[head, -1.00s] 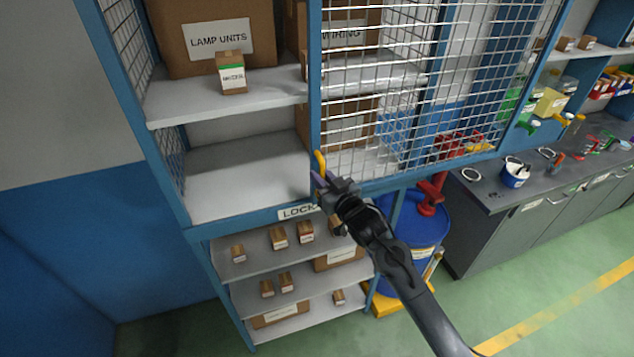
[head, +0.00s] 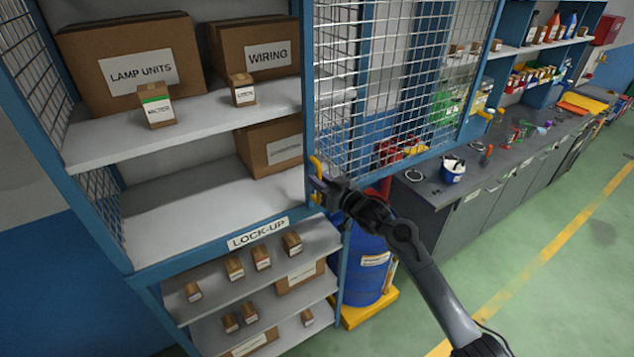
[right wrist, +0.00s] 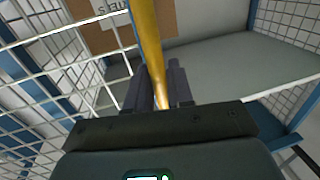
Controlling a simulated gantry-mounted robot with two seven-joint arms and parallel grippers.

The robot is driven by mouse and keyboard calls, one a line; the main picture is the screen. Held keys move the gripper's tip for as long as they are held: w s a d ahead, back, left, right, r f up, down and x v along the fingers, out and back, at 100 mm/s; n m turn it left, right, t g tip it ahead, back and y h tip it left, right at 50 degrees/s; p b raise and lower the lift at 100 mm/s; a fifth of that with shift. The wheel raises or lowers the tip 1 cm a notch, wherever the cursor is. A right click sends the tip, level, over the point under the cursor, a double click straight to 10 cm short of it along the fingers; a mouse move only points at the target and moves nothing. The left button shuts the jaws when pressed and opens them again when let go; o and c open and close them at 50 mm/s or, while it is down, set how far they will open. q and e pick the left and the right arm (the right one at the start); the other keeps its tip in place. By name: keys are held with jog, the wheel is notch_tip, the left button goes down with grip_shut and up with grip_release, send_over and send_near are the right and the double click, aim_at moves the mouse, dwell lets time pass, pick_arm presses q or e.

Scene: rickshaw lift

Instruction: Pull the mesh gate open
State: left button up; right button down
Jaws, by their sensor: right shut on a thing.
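The mesh gate (head: 400,75) is a blue-framed panel of silver wire. It stands open, swung to the right side of the lock-up shelving (head: 190,205), whose shelves show uncovered. A yellow handle (head: 316,164) sits on the gate's left frame edge. My right gripper (head: 322,186) is at this handle. In the right wrist view the yellow handle (right wrist: 149,50) runs down between the two dark fingers (right wrist: 158,90), which are shut on it, with mesh to the left. My left gripper is not in view.
Boxes marked LAMP UNITS (head: 140,68) and WIRING (head: 255,52) stand on the upper shelf. A blue drum (head: 367,265) stands on a yellow base below the gate. A grey workbench (head: 480,175) runs along the right. Green floor is clear at the lower right.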

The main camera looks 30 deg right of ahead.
jog(key=c, duration=1.2)
grip_release()
jog(key=b+v, duration=0.2)
jog(key=v, duration=0.8)
jog(key=shift+s, duration=0.35)
